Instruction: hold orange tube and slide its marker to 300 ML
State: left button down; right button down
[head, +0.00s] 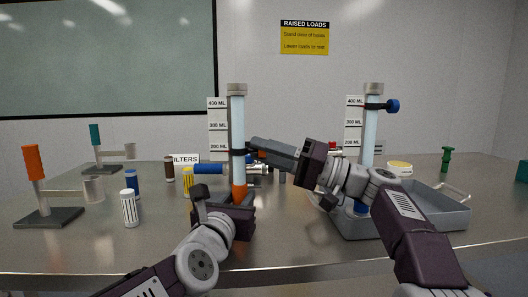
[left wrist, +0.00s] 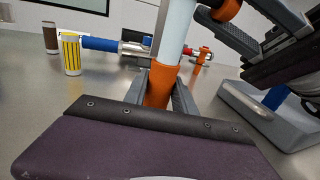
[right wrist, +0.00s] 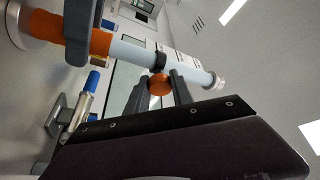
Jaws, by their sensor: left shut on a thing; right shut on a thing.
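The orange tube is a clear upright column (head: 237,122) with a grey cap and an orange lower sleeve (head: 239,192). My left gripper (left wrist: 161,88) is shut around the orange sleeve. The tube's marker is a black collar (head: 238,152) with an orange knob, level with the 200 ML label or slightly below it. My right gripper (right wrist: 160,88) is shut on the orange knob (right wrist: 160,84), reaching in from the right. The scale board (head: 218,126) beside the tube reads 400, 300 and 200 ML from top down.
A second tube (head: 371,135) with a blue-knobbed marker (head: 391,106) near 400 ML stands at right by a grey tray (head: 440,213). Stands with orange (head: 33,162) and teal (head: 95,135) handles are at left.

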dwell(0.8)
jog(key=shift+r, duration=2.25)
jog(key=c, duration=1.1)
grip_release()
jog(key=v, duration=1.2)
